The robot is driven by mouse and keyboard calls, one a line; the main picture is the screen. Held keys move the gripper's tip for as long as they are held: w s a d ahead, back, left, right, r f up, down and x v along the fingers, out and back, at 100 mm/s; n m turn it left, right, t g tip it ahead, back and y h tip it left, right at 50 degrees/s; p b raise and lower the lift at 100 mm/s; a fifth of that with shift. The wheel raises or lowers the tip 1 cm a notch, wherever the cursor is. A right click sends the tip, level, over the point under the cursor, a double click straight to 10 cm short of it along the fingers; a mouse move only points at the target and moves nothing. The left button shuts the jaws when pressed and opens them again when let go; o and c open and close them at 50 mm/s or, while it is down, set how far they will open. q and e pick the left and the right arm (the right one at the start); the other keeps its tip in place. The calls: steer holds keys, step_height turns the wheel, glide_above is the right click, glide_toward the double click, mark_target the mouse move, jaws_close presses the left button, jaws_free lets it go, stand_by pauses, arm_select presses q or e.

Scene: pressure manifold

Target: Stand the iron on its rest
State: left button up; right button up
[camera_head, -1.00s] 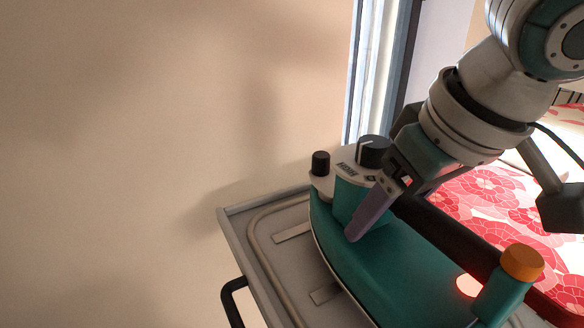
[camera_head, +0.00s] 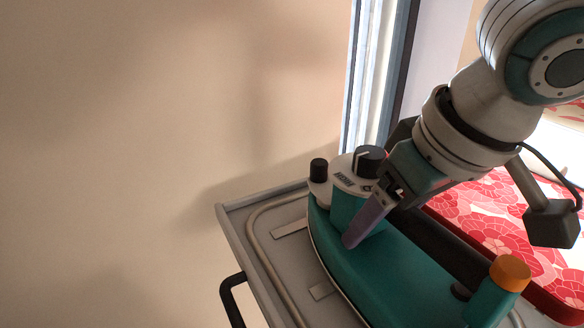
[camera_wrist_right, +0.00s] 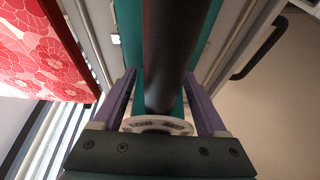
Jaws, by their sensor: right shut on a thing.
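The iron (camera_head: 385,265) is teal, with a black handle (camera_head: 455,235), a black dial (camera_head: 370,160) and an orange cap (camera_head: 510,272) at its near end. My right gripper (camera_head: 374,222) is shut on the iron at the handle's dial end. In the right wrist view, its purple fingers flank the black handle (camera_wrist_right: 168,50). The iron lies sole down over the grey rest (camera_head: 262,255), which has a raised rim and pale pads. Whether the sole touches the rest is hidden. My left gripper is out of view.
A red-and-white floral ironing surface (camera_head: 480,215) lies to the right, beyond the iron. A black bar handle (camera_head: 232,300) sticks out at the rest's left side. A bare beige wall (camera_head: 150,120) stands to the left and behind.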

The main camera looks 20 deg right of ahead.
mark_target(419, 214)
steer(key=shift+f, duration=0.15)
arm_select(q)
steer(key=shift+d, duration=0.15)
arm_select(e)
steer(key=o, duration=1.4)
steer(key=shift+w, duration=0.1)
steer(key=shift+c, duration=0.2)
steer(key=shift+o, duration=1)
steer(key=shift+f, duration=0.1)
arm_select(q)
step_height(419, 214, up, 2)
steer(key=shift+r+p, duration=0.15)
steer(key=shift+p, duration=1)
arm_select(e)
steer(key=v, duration=0.9)
steer(key=shift+s+r, duration=0.25)
steer(key=shift+r, duration=0.2)
